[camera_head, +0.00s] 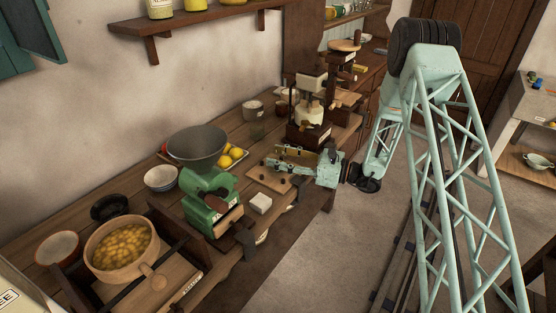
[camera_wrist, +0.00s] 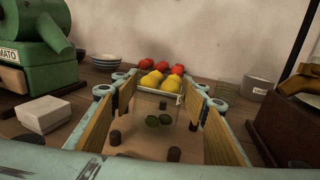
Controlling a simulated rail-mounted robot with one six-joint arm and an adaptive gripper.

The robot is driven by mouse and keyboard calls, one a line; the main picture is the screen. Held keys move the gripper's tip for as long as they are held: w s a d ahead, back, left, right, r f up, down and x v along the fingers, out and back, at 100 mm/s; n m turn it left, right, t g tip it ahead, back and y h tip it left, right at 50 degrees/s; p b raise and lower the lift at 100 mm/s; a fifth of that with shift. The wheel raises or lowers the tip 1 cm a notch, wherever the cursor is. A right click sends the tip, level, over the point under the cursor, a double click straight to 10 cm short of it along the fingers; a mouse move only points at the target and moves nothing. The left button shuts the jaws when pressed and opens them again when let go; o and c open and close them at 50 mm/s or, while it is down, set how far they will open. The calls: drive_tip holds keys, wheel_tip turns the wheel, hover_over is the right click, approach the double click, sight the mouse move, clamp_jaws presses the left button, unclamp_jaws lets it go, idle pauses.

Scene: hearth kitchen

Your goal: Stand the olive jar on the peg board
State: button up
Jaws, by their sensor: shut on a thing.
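My gripper (camera_head: 283,160) reaches in from the right over the counter, its long fingers above the peg board (camera_head: 262,182). In the wrist view, the wood-padded fingers (camera_wrist: 163,112) stand well apart, with a faint, clear glass shape between them. Green olives (camera_wrist: 158,120) show inside it, so I take it as the olive jar, held in the fingers. Its outline is hard to see, and I cannot tell whether its base touches the board. Several dark pegs, one of them at the left (camera_wrist: 115,138), show around and through the glass.
Yellow fruit (camera_head: 233,154) and red fruit (camera_wrist: 165,68) lie on a tray behind the board. A green grinder or scale (camera_head: 207,203) with a grey pan and a white block (camera_head: 260,203) stand to the left. A dark wooden mill (camera_head: 308,128) stands to the right.

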drive_tip(key=shift+f, duration=0.3)
drive_tip(key=shift+f, duration=0.15)
drive_tip(key=o, duration=1)
drive_tip(key=shift+r, duration=0.2)
drive_tip(key=shift+p+v, duration=0.9)
drive_tip(key=shift+v, duration=5.1)
drive_tip(key=shift+s+r, duration=0.1)
